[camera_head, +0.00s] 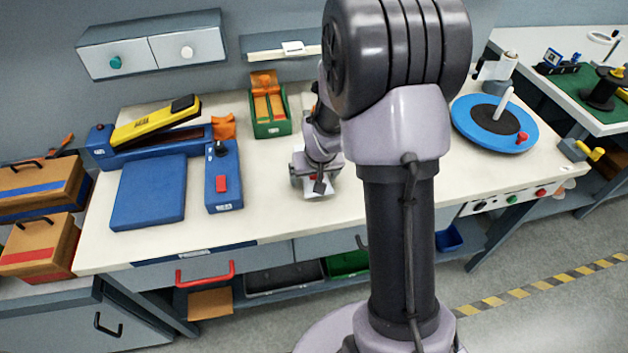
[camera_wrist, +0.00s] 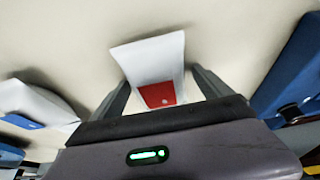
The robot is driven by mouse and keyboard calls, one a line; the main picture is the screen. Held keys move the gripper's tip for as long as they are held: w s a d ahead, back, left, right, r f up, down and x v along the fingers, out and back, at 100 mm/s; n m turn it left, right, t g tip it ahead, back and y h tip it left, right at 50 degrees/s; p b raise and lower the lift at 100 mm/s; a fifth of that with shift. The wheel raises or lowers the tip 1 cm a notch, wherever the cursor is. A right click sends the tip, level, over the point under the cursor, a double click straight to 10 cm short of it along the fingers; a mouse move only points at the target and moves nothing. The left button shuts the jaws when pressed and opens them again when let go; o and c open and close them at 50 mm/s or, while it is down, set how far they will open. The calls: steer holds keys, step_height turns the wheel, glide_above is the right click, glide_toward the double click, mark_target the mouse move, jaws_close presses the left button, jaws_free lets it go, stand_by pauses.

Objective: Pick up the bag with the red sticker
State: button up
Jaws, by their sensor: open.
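A white bag with a red sticker (camera_wrist: 150,62) lies on the pale tabletop in the wrist view. My gripper (camera_wrist: 162,82) is open, with one finger on each side of this bag. The red sticker is on the bag's near end, close to the palm. I cannot tell whether the fingers touch the bag. In the head view, my gripper (camera_head: 318,182) is low over the middle of the table and covers most of a white item beneath it.
In the wrist view, another white bag with a blue sticker (camera_wrist: 32,104) lies at the left. A blue object (camera_wrist: 292,72) stands close at the right. In the head view, a blue block (camera_head: 224,178) and a green-orange bin (camera_head: 269,108) are left of my gripper; a blue turntable (camera_head: 492,122) is right.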

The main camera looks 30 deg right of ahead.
steer(key=shift+r, duration=0.15)
steer(key=c, duration=1.7)
